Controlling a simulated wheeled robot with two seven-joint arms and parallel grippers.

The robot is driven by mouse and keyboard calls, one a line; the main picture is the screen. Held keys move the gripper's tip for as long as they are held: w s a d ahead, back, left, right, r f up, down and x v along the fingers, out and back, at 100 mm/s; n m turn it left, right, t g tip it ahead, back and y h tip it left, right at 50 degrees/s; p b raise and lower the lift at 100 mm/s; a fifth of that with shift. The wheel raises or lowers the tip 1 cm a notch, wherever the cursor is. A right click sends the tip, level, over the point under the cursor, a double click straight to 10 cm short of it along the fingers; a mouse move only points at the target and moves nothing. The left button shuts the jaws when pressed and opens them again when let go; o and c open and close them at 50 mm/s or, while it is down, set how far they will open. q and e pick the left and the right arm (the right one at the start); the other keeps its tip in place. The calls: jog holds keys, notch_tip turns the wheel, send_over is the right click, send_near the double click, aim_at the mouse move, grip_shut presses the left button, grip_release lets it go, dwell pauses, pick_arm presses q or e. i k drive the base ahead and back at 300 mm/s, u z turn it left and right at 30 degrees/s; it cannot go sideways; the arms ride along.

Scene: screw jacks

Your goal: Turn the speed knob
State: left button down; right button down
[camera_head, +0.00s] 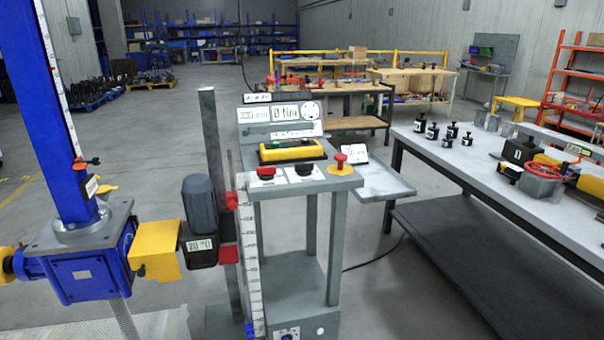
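A grey control stand (335,240) is in the middle of the head view. Its sloped top carries a red knob (266,172) on the left and a black knob (304,170) beside it, both on white labelled plates. A red-topped yellow button (340,160) sits at the right corner. The labels are too small to read, so I cannot tell for certain which is the speed knob; the black one is a likely candidate. A display panel (281,113) with a round dial stands behind. Neither of my grippers is in view.
A blue screw jack (95,265) with a motor (200,205) and yellow guard stands left of the stand. A vertical scale (250,265) runs down the stand's front left. A grey tray (380,182) juts out right. A long workbench (480,165) with several parts stands farther right.

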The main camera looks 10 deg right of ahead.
aim_at(304, 169)
jog(key=k, duration=0.5)
jog(key=u, duration=0.75)
jog(key=i, duration=1.3)
jog(key=z, duration=0.3)
